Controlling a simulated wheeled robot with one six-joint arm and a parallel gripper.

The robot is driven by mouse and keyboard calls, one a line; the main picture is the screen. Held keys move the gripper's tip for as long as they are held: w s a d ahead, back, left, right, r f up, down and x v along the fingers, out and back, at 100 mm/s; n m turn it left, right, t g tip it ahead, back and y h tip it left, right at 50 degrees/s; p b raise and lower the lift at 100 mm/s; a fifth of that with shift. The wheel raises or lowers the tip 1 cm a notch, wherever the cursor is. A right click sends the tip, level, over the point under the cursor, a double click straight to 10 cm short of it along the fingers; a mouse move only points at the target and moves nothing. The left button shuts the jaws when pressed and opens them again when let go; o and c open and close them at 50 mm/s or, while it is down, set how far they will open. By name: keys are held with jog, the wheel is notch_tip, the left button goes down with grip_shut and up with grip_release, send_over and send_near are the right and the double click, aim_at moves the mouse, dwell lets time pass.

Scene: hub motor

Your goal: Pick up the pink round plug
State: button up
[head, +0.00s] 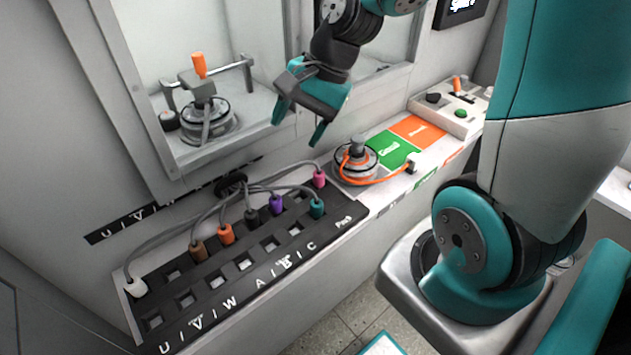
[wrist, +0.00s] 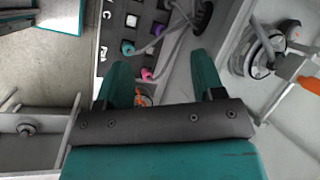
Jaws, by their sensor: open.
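The pink round plug (head: 319,178) stands at the right end of the back row of plugs on the black socket panel (head: 345,212), with a grey cable running from it. It also shows in the wrist view (wrist: 147,73), small, between and beyond the two fingers. My gripper (head: 297,132) is open and empty. It hangs above the bench, higher than the plug and well apart from it, pointing down. In the wrist view my gripper's fingertips (wrist: 158,72) are spread to either side of the plug's place in the picture.
A teal plug (head: 316,208) and a purple plug (head: 276,204) stand close by the pink one, with grey cables between. A hub motor with an orange cable (head: 357,160) sits to the right. The cabinet wall and window frame (head: 150,110) rise behind.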

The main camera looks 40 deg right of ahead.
jog(key=w+d+f+m+t, duration=0.1)
jog(key=d+f+m, duration=0.2)
jog(key=d+m, duration=0.2)
jog(key=w+d+f+m, duration=0.2)
jog(key=d+m, duration=0.2)
jog(key=d, duration=0.1)
jog(key=m+t, duration=0.1)
jog(key=m, duration=0.5)
send_near(321, 173)
jog(key=x, duration=0.5)
jog(key=shift+w+a+r, duration=0.2)
jog(key=shift+a, duration=0.25)
jog(key=shift+d+f+x, duration=0.1)
jog(key=shift+d+x, duration=0.05)
jog(key=shift+x, duration=0.8)
jog(key=shift+d+f+x, duration=0.1)
jog(key=shift+d+x, duration=0.05)
jog(key=shift+x, duration=0.85)
jog(key=shift+d+f+x, duration=0.1)
jog(key=shift+d+x, duration=0.05)
jog(key=shift+x, duration=0.8)
jog(key=shift+s+r, duration=0.1)
jog(key=shift+s, duration=0.05)
jog(key=c, duration=1)
